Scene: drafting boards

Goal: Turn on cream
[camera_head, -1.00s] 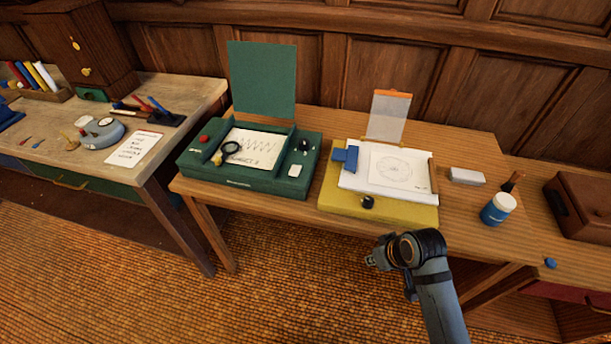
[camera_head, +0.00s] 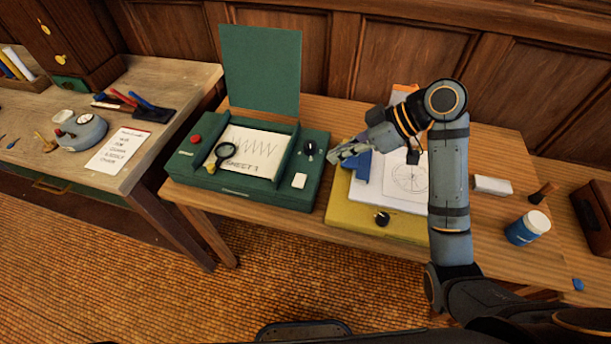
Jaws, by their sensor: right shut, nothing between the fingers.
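The green drafting board (camera_head: 190,165) stands on the middle table with its green lid panel raised behind it. A black knob (camera_head: 309,149) is above the switch, and a red button (camera_head: 196,139) is at the left. My right gripper (camera_head: 338,155) is shut and empty, just right of the green board's right edge, in front of the blue block on the yellow board. It points left toward the knob and the switch. My left gripper is not in view.
The yellow board (camera_head: 350,213) with a black knob (camera_head: 382,218) lies under my right arm, partly hidden.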

